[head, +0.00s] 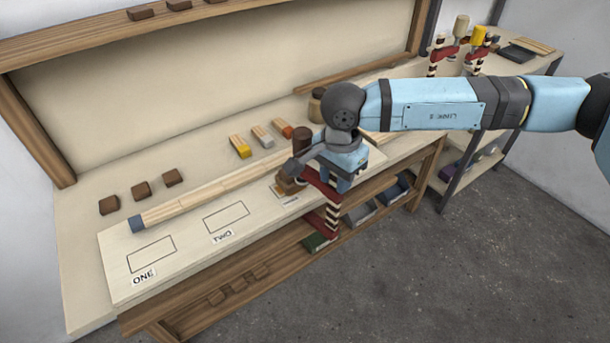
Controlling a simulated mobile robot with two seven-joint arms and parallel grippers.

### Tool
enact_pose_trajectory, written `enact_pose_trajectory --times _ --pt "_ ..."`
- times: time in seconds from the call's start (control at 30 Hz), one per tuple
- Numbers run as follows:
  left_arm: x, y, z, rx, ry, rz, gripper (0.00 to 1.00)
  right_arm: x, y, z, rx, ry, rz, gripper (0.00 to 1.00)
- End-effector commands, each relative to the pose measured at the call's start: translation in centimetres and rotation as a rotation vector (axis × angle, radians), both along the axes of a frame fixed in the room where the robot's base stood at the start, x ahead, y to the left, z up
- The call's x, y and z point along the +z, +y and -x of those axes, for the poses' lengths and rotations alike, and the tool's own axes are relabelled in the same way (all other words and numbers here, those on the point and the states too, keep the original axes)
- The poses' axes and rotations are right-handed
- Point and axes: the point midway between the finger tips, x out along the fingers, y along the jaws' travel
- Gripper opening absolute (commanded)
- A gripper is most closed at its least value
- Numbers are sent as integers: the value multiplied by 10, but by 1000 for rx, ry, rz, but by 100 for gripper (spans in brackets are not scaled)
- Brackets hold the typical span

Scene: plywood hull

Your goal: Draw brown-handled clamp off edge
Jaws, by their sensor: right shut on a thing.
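The brown-handled clamp has a dark brown upright handle (301,140), dark red jaws and a black-and-white striped bar (333,218). It stands at the front edge of the workbench (120,255), its bar and lower jaw in front of and below that edge. My right gripper (300,168) reaches in from the right and is shut on the clamp just below the handle. The gripper and wrist hide part of the clamp, so I cannot tell whether its jaws touch the board. My left gripper is not in view.
A long wooden strip (190,200) with a blue end lies along the bench. Outlined spots ONE (150,254) and TWO (227,217) are empty. Small coloured-end blocks (262,136) and brown blocks (140,190) lie behind. Other clamps (442,55) stand on the back-right shelf.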

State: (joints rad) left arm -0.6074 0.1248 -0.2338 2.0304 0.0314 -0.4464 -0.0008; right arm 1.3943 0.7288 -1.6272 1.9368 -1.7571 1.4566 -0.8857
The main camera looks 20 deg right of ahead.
Motion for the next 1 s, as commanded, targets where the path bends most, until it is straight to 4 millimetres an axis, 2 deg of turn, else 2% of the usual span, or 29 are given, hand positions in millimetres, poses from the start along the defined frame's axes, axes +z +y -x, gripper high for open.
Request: enact_pose_trajectory --times 1.0 --pt "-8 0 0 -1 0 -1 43 1 -13 37 0 -1 -1 0"
